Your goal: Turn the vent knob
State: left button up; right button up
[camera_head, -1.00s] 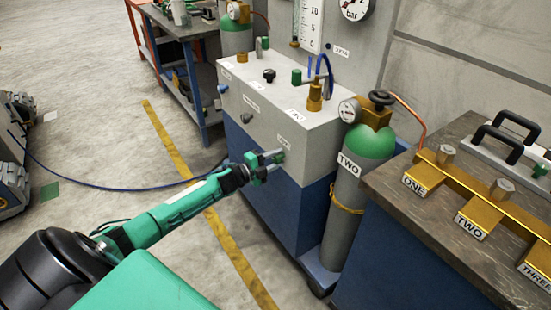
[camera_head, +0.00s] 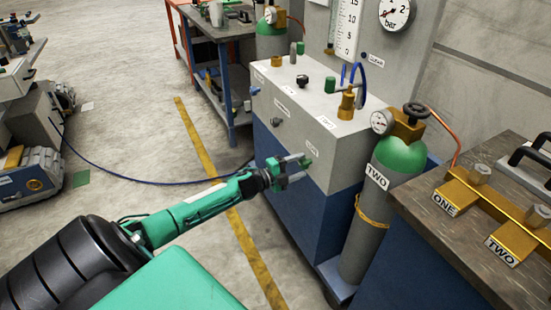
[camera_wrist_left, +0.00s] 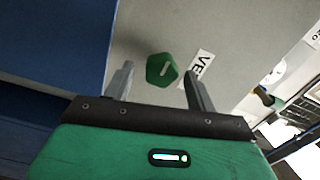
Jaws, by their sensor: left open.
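The vent knob (camera_wrist_left: 161,69) is a green, faceted knob with a light line on its face, on the pale cabinet front (camera_wrist_left: 225,35). A white label (camera_wrist_left: 199,68) beginning "VE" is beside it. My left gripper (camera_head: 297,166) is open at the cabinet's front face, below a small label (camera_head: 312,148). In the left wrist view its two fingers stand on either side of the knob, with gaps and no visible contact. How far the fingertips are from the panel is hard to tell. The knob is mostly hidden by the gripper in the head view. My right gripper is not in view.
The cabinet top (camera_head: 320,110) carries a black knob (camera_head: 302,81) and a brass fitting (camera_head: 347,103). A green-topped gas cylinder (camera_head: 375,190) stands close to its right. A workbench (camera_head: 440,215) is farther right. A blue hose (camera_head: 150,183) lies on open floor to the left.

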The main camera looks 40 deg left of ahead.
pick_arm(q)
jog(key=v, duration=1.2)
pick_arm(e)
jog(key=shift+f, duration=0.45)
